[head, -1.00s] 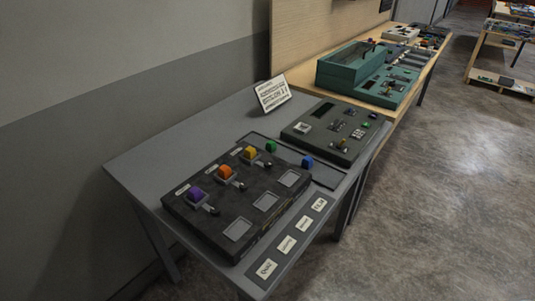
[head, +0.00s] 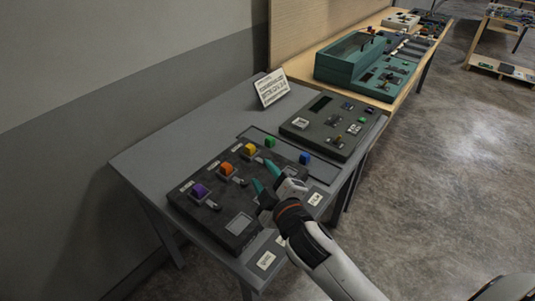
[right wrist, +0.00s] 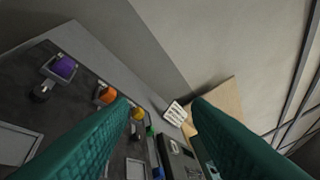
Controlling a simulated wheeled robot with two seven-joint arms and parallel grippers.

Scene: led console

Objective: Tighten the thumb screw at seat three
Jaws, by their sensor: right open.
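The dark console (head: 180,205) lies on the grey table with a purple block (head: 199,191), an orange block (head: 226,169) and a yellow block (head: 250,150) in a row of seats. Small black thumb screws sit beside the purple block (head: 213,205) and the orange block (head: 240,183). My right gripper (head: 266,177) is open and empty above the console, right of the orange and yellow blocks. Its teal fingers are spread apart in the right wrist view (right wrist: 160,104). My left gripper is not in view.
A green block (head: 269,142) and a blue block (head: 304,158) stand on a dark tray behind the console. A second dark panel (head: 325,140), a white sign (head: 273,87) and a teal case (head: 345,65) stand farther back. White labels (head: 265,260) line the front edge.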

